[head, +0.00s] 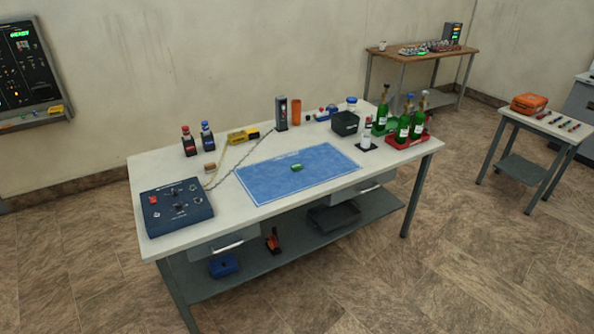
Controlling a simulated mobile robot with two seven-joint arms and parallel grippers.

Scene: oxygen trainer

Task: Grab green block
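A small green block (297,168) lies near the middle of a blue mat (262,185). The mat lies on the white table (227,216), toward its front edge. Nothing touches the block, and it is fully in sight. Neither of my grippers shows in the head view.
A dark blue control box (158,222) stands at the table's left end, with a chain and cord behind it. Two small bottles (188,143), a yellow box (240,137) and a dark bin (345,123) stand along the back. Green bottles (403,127) stand in a red tray at the right.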

